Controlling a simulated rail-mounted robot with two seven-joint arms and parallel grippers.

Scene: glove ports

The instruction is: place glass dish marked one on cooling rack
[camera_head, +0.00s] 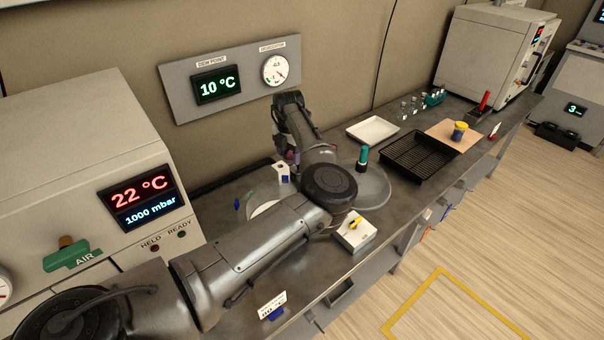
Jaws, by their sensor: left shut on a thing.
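The cooling rack (436,151) is a black wire rack on the bench, right of centre, with nothing seen on it. My left arm reaches across the bench from the lower left. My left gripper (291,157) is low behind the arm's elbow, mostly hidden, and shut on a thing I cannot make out. A clear round glass-like disc (374,191) lies right of the elbow, partly covered by it. I cannot read a mark "one" on any glass dish. My right gripper is not in view.
A white tray (372,130) lies behind the rack. A green-capped bottle (362,158) stands left of the rack. A white box with a yellow knob (355,232) is near the front edge.

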